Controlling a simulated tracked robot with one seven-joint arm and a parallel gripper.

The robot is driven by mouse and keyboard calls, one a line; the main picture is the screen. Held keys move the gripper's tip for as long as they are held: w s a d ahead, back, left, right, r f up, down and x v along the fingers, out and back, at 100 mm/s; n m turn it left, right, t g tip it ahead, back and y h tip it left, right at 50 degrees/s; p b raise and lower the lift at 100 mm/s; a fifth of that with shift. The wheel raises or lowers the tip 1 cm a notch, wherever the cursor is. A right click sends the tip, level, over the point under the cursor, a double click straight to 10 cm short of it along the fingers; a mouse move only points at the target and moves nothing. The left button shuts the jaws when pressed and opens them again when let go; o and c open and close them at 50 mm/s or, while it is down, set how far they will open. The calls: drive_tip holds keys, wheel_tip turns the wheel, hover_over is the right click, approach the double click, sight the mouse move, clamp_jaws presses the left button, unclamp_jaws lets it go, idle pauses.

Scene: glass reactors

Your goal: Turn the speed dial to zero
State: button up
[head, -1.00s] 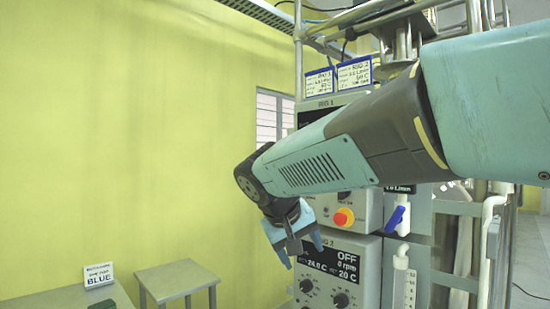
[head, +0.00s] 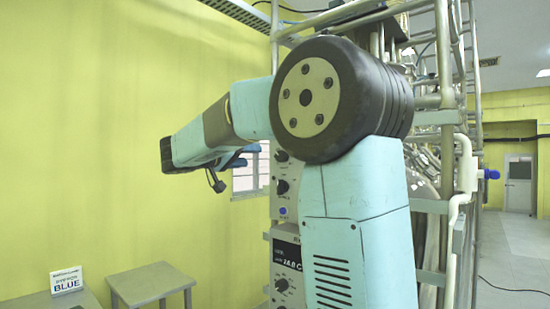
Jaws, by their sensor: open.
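Two grey control panels stand one above the other, both partly hidden behind my arm. The upper panel (head: 277,232) shows two black dials on its left part, an upper dial (head: 282,155) and a lower dial (head: 282,187). The lower panel (head: 278,266) shows part of a dark display (head: 287,251) and a black dial (head: 281,285). Their labels are too small to read, so I cannot tell which is the speed dial. My gripper (head: 243,155) is left of the upper panel, apart from the dials. Its blue fingers are partly hidden behind my wrist and look empty.
A grey stool (head: 150,280) and a table (head: 50,299) with a sign reading BLUE (head: 67,280) stand at lower left. A metal frame (head: 443,60) rises on the right. Open floor (head: 515,250) lies far right. The yellow wall (head: 90,120) is clear.

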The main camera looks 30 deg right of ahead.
sight(278, 156)
drive_tip(key=x, duration=1.2)
drive_tip(key=shift+d, duration=0.2)
drive_tip(key=shift+f, duration=0.1)
drive_tip(key=c, duration=1.1)
